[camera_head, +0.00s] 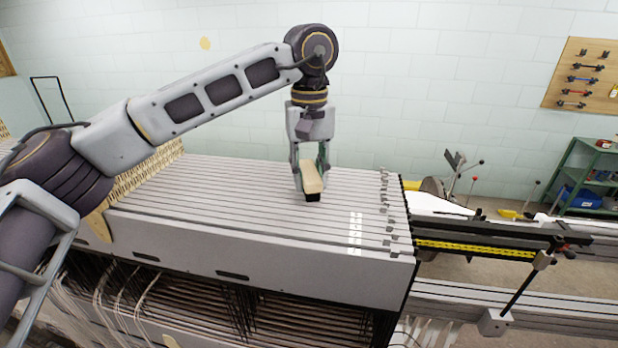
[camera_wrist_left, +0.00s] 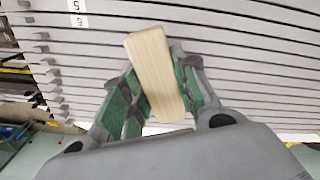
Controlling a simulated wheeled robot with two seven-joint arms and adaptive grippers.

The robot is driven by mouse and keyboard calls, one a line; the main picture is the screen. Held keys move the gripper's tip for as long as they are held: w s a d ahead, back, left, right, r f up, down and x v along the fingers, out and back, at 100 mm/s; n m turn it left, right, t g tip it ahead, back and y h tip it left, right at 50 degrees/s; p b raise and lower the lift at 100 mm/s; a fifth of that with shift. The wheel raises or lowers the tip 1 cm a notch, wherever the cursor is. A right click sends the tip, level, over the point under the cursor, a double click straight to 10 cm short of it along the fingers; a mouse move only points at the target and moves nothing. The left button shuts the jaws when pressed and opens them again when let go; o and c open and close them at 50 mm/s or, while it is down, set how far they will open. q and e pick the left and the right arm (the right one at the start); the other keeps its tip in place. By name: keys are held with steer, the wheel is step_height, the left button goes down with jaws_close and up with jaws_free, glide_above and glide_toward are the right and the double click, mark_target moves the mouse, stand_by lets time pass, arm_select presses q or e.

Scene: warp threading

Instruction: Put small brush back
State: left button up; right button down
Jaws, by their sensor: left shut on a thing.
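The small brush (camera_head: 312,180) has a pale wooden block and dark bristles pointing down. My left gripper (camera_head: 309,172) is shut on it, with a finger on each side of the block. In the left wrist view the brush (camera_wrist_left: 155,72) sits slightly tilted between the green-padded fingers of the gripper (camera_wrist_left: 160,95). The brush is over the slatted grey top of the machine (camera_head: 230,185); I cannot tell whether its bristles touch the slats. My right gripper is not in view.
Small tabs (camera_head: 388,215) line the right end of the slats. A black rail with a yellow strip (camera_head: 470,248) extends to the right. A pegboard with tools (camera_head: 585,75) hangs on the back wall, above a green shelf (camera_head: 590,170). The slatted top around the brush is clear.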

mark_target(309, 170)
arm_select(q)
steer(key=shift+f, duration=0.7)
steer(key=shift+f, duration=0.15)
steer(key=o, duration=1)
steer(key=shift+r, duration=6.15)
